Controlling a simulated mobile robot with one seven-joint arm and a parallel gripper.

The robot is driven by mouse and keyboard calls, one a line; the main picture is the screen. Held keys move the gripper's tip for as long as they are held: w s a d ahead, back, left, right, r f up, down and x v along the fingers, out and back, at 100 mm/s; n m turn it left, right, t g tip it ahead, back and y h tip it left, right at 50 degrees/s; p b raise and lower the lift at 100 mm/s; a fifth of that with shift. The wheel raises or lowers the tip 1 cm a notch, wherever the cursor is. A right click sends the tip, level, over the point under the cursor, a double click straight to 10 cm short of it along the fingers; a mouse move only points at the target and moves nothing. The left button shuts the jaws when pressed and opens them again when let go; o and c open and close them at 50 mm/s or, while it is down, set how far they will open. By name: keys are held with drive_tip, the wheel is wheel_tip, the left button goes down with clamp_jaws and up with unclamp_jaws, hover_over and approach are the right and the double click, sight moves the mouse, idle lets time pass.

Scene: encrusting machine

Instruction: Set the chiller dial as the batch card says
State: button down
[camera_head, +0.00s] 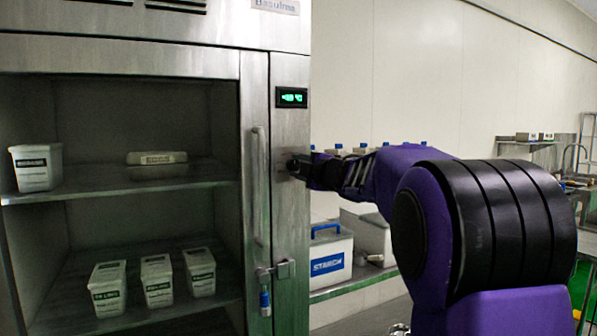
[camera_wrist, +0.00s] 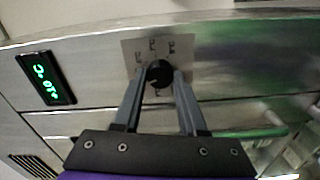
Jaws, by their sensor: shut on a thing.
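The chiller dial (camera_wrist: 159,73) is a black round knob on a pale metal plate (camera_wrist: 176,48) with small printed marks, too blurred to read. My gripper (camera_wrist: 161,80) has its two grey fingers on either side of the knob, shut on it. In the head view my gripper (camera_head: 297,166) reaches the right-hand door post of the chiller (camera_head: 290,220) and hides the dial. Above it, a small black display (camera_head: 291,97) shows green characters; it also shows in the wrist view (camera_wrist: 46,78). Its reading is unclear. I cannot make out a batch card.
The chiller's glass door has a vertical handle (camera_head: 259,185) and a latch with a blue-bodied padlock (camera_head: 265,300) left of the post. Several labelled white tubs (camera_head: 157,281) stand on shelves inside. A starch bin (camera_head: 328,262) stands on a shelf to the right, below my arm.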

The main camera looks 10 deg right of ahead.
drive_tip(key=shift+n+b, duration=0.6)
drive_tip(key=shift+n, duration=1.3)
drive_tip(key=shift+r, duration=0.1)
drive_tip(key=shift+c, duration=2.3)
unclamp_jaws()
drive_tip(key=shift+s, duration=0.15)
